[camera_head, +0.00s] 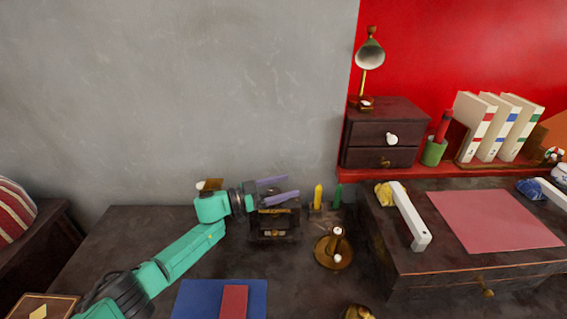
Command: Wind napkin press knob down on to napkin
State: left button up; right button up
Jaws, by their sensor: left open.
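A small dark block-shaped stand with brass-coloured fittings (275,232) stands on the dark table near the wall; it looks like the napkin press. My left gripper (292,187) is at its top, with two purple fingers apart and pointing right. The gripper partly covers the top of the stand, and I cannot make out the knob or a napkin in it. I cannot tell whether the fingers touch it. My right gripper is not in view.
A round brass-coloured piece with an upright post (333,262) stands right of the press. Behind it are a yellow candle-like stick (318,196) and a green one (338,196). A raised desk (400,262) bounds the right. A blue mat (195,298) lies in front.

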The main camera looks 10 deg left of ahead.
pick_arm(q)
notch_tip(320, 180, up, 19)
jog(key=p, duration=0.2)
jog(key=shift+r, duration=0.1)
